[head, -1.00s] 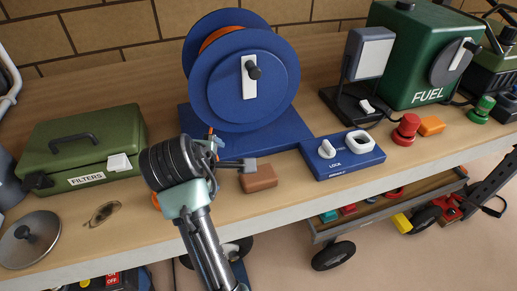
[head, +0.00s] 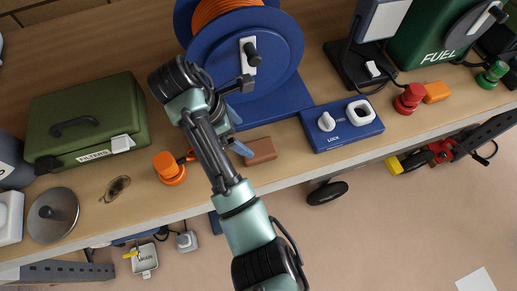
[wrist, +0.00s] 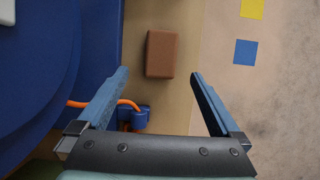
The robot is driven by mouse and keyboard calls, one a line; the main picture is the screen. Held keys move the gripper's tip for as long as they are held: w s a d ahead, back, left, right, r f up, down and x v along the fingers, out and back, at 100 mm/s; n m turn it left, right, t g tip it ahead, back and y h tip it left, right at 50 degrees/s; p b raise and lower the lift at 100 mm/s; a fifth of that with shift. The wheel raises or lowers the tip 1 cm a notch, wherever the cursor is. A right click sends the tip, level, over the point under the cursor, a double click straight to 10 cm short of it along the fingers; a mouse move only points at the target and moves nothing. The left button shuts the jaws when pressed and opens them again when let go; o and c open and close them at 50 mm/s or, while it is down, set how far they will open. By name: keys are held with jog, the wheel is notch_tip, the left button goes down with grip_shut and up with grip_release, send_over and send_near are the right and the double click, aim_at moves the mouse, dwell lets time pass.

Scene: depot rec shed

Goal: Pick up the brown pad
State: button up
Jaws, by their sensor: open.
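The brown pad (head: 261,151) is a small reddish-brown block lying on the wooden bench near its front edge, in front of the blue reel. It also shows in the wrist view (wrist: 161,54), upper middle, its whole top uncovered. My gripper (wrist: 160,76) is open and empty. Its two blue fingers are spread to either side of the pad's near end in that view, with the pad mostly beyond the tips. In the head view my arm partly hides the gripper, just left of the pad.
A blue reel (head: 223,62) with orange hose stands behind the pad. A blue lock box (head: 342,139) is to its right. An orange knob (head: 168,167) and green filters box (head: 85,125) are to the left. The bench's front edge is close.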

send_over(258, 148)
jog(key=a, duration=0.2)
notch_tip(258, 148, down, 4)
jog(key=shift+s+a+f+p, duration=0.15)
jog(key=shift+f+p, duration=0.05)
jog(key=shift+p, duration=0.2)
jog(key=shift+s+f, duration=0.15)
jog(key=shift+f, duration=0.15)
jog(key=x, duration=0.1)
jog(key=p+x, duration=0.1)
jog(key=x, duration=0.3)
jog(key=shift+s, duration=0.15)
jog(key=c, duration=1.3)
jog(key=shift+r, duration=0.15)
jog(key=shift+r, duration=0.25)
jog(key=shift+s+d+r+b, duration=0.1)
jog(key=shift+s+r+b, duration=0.1)
jog(key=shift+r, duration=0.4)
jog(key=shift+s+d+r+b, duration=0.1)
jog(key=shift+s+r, duration=0.1)
jog(key=shift+r, duration=0.45)
jog(key=s+d+b, duration=0.1)
jog(key=s+d, duration=0.1)
jog(key=s, duration=0.6)
jog(key=s+d+b, duration=0.1)
jog(key=s+d, duration=0.2)
jog(key=s, duration=0.5)
jog(key=shift+d+b, duration=0.2)
jog(key=shift+b, duration=0.15)
